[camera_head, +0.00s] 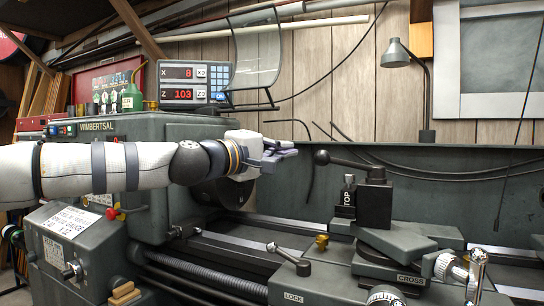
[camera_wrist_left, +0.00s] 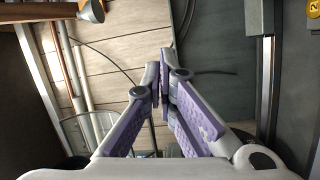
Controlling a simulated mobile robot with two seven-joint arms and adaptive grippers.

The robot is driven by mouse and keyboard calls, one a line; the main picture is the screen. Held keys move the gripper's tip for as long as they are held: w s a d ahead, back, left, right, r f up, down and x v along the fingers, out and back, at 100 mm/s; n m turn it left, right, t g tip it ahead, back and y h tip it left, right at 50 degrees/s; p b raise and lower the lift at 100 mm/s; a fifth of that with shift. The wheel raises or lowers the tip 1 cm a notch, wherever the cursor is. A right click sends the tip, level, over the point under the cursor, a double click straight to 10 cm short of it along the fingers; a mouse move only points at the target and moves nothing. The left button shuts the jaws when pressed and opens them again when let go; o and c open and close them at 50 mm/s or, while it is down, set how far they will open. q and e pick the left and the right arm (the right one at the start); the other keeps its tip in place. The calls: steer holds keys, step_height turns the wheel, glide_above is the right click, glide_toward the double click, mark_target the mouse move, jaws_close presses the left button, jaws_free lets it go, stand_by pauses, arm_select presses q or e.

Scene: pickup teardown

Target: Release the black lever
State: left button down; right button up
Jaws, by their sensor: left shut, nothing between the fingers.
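The black lever (camera_head: 345,162) sticks out to the left from the top of the dark tool post (camera_head: 374,205), with a round black knob at its end. My left gripper (camera_head: 292,148) comes in from the left and is shut and empty. Its fingertips point right, a little left of and above the knob, with a small gap in the picture; the depth between them is hard to tell. In the left wrist view the closed purple-padded fingers (camera_wrist_left: 160,78) meet with nothing between them. I cannot make out the lever there. My right gripper is out of view.
The tool post stands on the lathe carriage, with a CROSS handwheel (camera_head: 448,266) and a LOCK lever (camera_head: 288,259) in front. A clear curved shield (camera_head: 257,58) hangs behind my left gripper. A lamp (camera_head: 397,54) stands at the back. The space above the tool post looks free.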

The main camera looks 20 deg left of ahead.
arm_select(q)
steer(key=d, duration=0.4)
steer(key=shift+w+f+p, duration=0.1)
steer(key=shift+f+p, duration=0.1)
steer(key=shift+p, duration=0.15)
